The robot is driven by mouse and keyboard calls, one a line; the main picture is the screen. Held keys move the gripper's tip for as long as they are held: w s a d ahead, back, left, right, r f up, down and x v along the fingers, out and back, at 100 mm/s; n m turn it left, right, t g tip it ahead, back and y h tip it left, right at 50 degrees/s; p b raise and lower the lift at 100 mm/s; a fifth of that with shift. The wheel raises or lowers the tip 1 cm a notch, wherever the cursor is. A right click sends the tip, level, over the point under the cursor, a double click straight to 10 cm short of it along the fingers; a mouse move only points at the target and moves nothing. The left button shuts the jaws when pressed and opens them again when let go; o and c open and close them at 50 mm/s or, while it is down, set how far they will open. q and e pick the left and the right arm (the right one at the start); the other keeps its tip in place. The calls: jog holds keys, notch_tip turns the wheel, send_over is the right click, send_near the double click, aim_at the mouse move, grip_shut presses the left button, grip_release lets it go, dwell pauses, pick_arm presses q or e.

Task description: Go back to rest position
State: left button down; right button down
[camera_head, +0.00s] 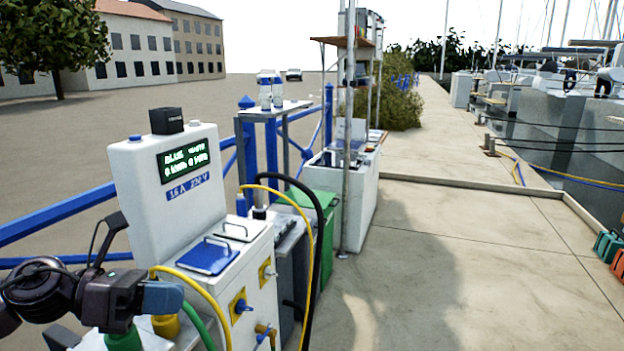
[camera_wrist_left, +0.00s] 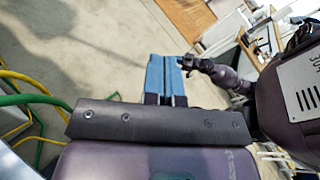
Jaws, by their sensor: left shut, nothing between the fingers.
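My left gripper (camera_head: 160,298) is at the lower left of the head view, in front of the white power pedestal (camera_head: 150,210). Its blue fingers (camera_wrist_left: 167,75) lie side by side in the left wrist view, shut with nothing between them. In the head view, a green object (camera_head: 124,340) and a yellow plug (camera_head: 166,326) show just below and beside the gripper; whether it touches them I cannot tell.
A green bin (camera_head: 300,205) and a blue railing (camera_head: 60,222) stand behind. The concrete quay (camera_head: 450,270) to the right is mostly clear. Teal and orange items (camera_head: 607,244) sit at its right edge.

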pick_arm(q)
jog(key=w+a+f+n+t+y, duration=0.1)
jog(key=a+f+n+t+y, duration=0.25)
jog(key=n, duration=0.75)
jog(key=w+a+f+n+t+y, duration=0.1)
jog(key=f+n+t+y, duration=0.2)
jog(key=f+n+t, duration=0.5)
jog(key=w+a+f+n+t+y, duration=0.1)
jog(key=a+f+n+y, duration=0.2)
jog(key=n, duration=1)
jog(key=s+d+f+n+g+y, duration=0.1)
jog(key=s+f+n+g+y, duration=0.1)
jog(key=s+f+n, duration=0.4)
jog(key=s+d+f+n+g+y+p, duration=0.1)
jog(key=s+f+n+g+y, duration=0.2)
jog(key=s+f+n, duration=0.4)
jog(key=s+f, duration=0.8)
jog(key=shift+d+f+y, duration=0.15)
jog(key=shift+d+y, duration=0.15)
jog(key=shift+y, duration=0.05)
jog(key=shift+g, duration=0.25)
